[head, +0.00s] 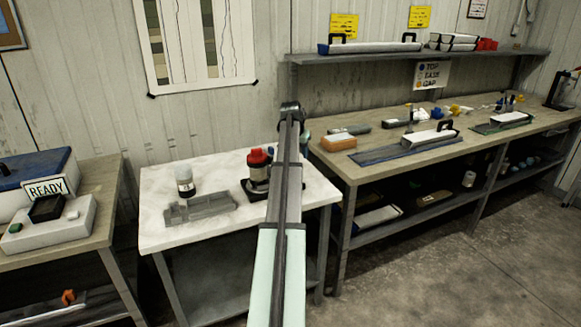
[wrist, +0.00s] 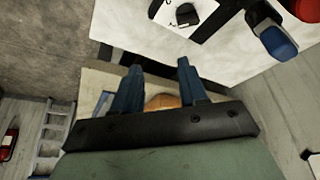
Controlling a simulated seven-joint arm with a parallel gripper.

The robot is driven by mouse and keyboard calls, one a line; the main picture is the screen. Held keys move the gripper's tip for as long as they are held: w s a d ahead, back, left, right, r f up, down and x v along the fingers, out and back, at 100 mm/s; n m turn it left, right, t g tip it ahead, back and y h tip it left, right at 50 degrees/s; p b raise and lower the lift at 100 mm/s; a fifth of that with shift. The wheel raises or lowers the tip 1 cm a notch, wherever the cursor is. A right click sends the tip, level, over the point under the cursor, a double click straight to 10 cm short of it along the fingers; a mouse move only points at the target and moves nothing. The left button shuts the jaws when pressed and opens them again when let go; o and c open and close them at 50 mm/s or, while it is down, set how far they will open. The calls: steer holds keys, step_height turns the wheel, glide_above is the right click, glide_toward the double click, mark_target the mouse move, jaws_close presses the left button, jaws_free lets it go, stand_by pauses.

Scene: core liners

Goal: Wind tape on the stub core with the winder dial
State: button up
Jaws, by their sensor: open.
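My gripper shows in the wrist view (wrist: 158,64) as two blue fingers, spread apart with nothing held between them. In the head view my arm reaches over the white table (head: 225,170), and its fingers are hidden. A red-topped unit (head: 259,165) with a dark base stands on that table, partly behind my arm. A clear jar with a dark band (head: 185,182) stands upright to its left, behind a grey stepped holder (head: 200,208). The wrist view shows a blue-ended dark piece (wrist: 275,40) and a red part (wrist: 306,8) on the white top. I cannot tell which is the stub core or winder dial.
A long wooden bench (head: 360,170) on the right carries an orange block (head: 338,143) and a white box on a blue mat (head: 430,139). A READY sign (head: 49,188) and a blue-lidded box (head: 35,170) stand on the left bench. The white table's front is largely clear.

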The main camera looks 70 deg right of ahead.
steer(key=s+d+m+t, duration=0.1)
steer(key=s+d, duration=0.5)
steer(key=s, duration=0.1)
steer(key=w+a+n+t+y, duration=0.2)
steer(key=w+n+t+y, duration=0.35)
steer(key=n, duration=1.45)
steer(key=shift+g+h, duration=0.55)
steer(key=shift+g, duration=0.3)
steer(key=x, duration=0.9)
steer(key=w+x, duration=0.1)
steer(key=x, duration=0.3)
jaws_close()
